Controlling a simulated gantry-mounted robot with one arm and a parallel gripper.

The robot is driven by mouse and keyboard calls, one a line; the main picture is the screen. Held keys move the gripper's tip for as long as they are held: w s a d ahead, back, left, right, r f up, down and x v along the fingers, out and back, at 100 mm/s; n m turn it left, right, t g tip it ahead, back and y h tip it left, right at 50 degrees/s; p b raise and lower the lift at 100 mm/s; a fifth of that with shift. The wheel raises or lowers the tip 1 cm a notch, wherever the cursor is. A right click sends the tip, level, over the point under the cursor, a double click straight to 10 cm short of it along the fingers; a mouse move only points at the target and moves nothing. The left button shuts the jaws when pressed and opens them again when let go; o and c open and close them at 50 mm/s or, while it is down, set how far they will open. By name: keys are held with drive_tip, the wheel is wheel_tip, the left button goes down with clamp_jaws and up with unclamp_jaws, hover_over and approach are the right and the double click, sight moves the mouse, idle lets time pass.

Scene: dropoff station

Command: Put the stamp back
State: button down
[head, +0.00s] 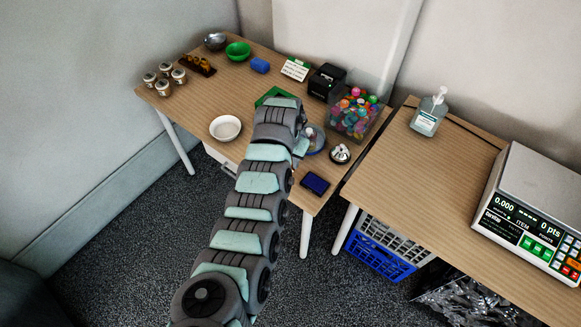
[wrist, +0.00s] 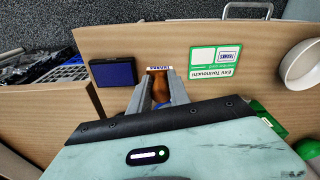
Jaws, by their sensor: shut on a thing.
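My gripper (wrist: 159,77) is shut on the stamp (wrist: 160,88), seen in the wrist view. The stamp has a brown handle and a pale end strip reading THANKS, turned towards the table edge. In the wrist view a dark blue ink pad (wrist: 112,72) lies to its left; it also shows in the head view (head: 315,183). In the head view my arm hides the gripper and the stamp. Whether the stamp touches the table is unclear.
A white bowl (head: 225,128) stands left of my arm. A silver bell (head: 340,153) and a clear box of colourful balls (head: 355,115) stand to its right. A black printer (head: 326,82) is behind. A second table with a scale (head: 530,205) stands beyond a gap.

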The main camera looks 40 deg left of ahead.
drive_tip(key=shift+f+b, duration=0.35)
drive_tip(key=shift+f, duration=1.55)
drive_tip(key=shift+f, duration=0.2)
drive_tip(key=c, duration=1.2)
unclamp_jaws()
drive_tip(key=shift+r, duration=0.15)
wheel_tip(320, 180, up, 12)
drive_tip(key=s+p, duration=0.1)
drive_tip(key=shift+s+d+p, duration=0.2)
drive_tip(key=shift+p, duration=0.2)
